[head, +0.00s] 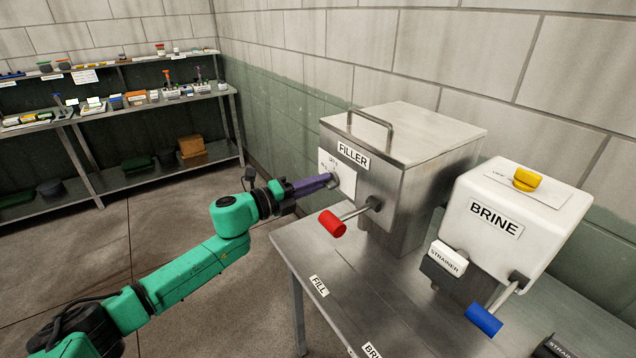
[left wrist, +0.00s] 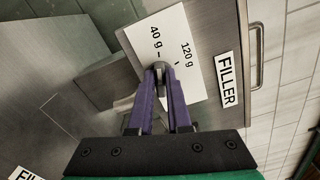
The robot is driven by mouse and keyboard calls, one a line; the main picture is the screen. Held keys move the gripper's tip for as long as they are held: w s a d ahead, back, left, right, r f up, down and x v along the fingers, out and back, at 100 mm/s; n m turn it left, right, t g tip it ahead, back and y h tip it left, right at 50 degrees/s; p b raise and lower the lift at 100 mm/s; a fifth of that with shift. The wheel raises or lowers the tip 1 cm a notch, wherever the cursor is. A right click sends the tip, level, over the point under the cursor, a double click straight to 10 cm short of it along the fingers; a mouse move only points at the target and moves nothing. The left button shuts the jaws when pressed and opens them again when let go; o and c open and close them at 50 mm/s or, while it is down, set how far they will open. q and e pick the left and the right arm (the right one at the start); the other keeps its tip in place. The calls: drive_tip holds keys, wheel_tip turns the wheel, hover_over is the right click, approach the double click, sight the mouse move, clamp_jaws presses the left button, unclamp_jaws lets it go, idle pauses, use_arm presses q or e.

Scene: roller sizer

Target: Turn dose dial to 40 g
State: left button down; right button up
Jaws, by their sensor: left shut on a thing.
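The dose dial (left wrist: 159,72) is a small grey knob on a white scale plate (left wrist: 183,40) on the front of the steel FILLER box (head: 408,160). I cannot tell exactly which mark the dial points at. My right gripper is not in view.
A red-handled crank (head: 332,223) sticks out of the FILLER box just right of my left gripper. The white BRINE box (head: 510,225) has a yellow knob (head: 527,179) and a blue handle (head: 484,319). The steel table (head: 330,262) has bare room in front.

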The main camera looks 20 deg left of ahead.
use_arm(q)
drive_tip(key=c, duration=0.9)
unclamp_jaws()
drive_tip(key=shift+o, duration=0.2)
drive_tip(key=b+v, duration=0.6)
drive_tip(key=v, duration=0.8)
drive_tip(key=shift+s+b, duration=0.2)
drive_tip(key=shift+b, duration=0.2)
drive_tip(key=shift+a, duration=0.2)
